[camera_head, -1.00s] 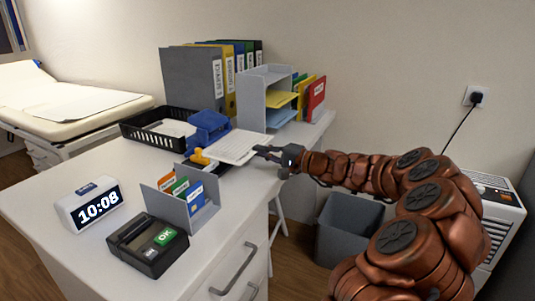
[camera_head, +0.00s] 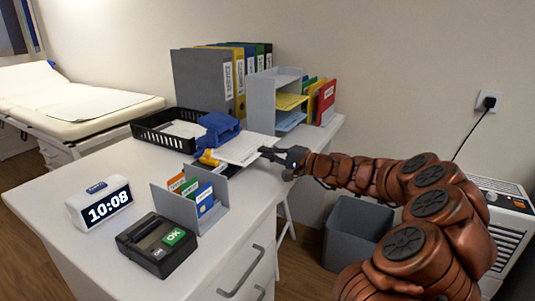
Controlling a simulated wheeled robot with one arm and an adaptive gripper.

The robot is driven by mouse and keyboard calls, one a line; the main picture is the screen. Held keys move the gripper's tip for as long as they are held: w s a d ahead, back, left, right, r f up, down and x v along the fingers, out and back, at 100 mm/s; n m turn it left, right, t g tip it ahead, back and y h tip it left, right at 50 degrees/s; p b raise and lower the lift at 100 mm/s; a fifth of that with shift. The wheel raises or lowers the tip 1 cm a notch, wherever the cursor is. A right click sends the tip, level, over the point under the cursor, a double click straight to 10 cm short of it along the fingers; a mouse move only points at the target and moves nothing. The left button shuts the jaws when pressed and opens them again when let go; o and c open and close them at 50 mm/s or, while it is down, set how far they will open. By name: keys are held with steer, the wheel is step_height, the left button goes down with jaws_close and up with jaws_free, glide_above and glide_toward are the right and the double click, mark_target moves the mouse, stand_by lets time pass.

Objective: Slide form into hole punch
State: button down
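The form (camera_head: 244,149) is a white printed sheet held out flat at the right end of the desk. My gripper (camera_head: 272,153) is at its right edge and appears shut on it; the fingertips are small and dark here. The blue hole punch (camera_head: 220,128) stands on the desk just left of and behind the form. The form's far left edge is close to the punch; I cannot tell whether they touch or whether the edge is in the slot.
A yellow-topped object (camera_head: 208,158) sits beside the form's left corner. A black tray (camera_head: 165,142), grey card holder (camera_head: 196,211), card terminal (camera_head: 157,244) and clock (camera_head: 100,204) stand on the desk. A grey shelf (camera_head: 262,103) and binders stand behind. A bin (camera_head: 355,235) is below right.

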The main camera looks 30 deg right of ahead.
steer(key=shift+w+a, duration=0.25)
steer(key=shift+a, duration=0.1)
stand_by(0.3)
steer(key=c, duration=1.2)
jaws_free()
steer(key=shift+c, duration=0.2)
steer(key=v, duration=1.2)
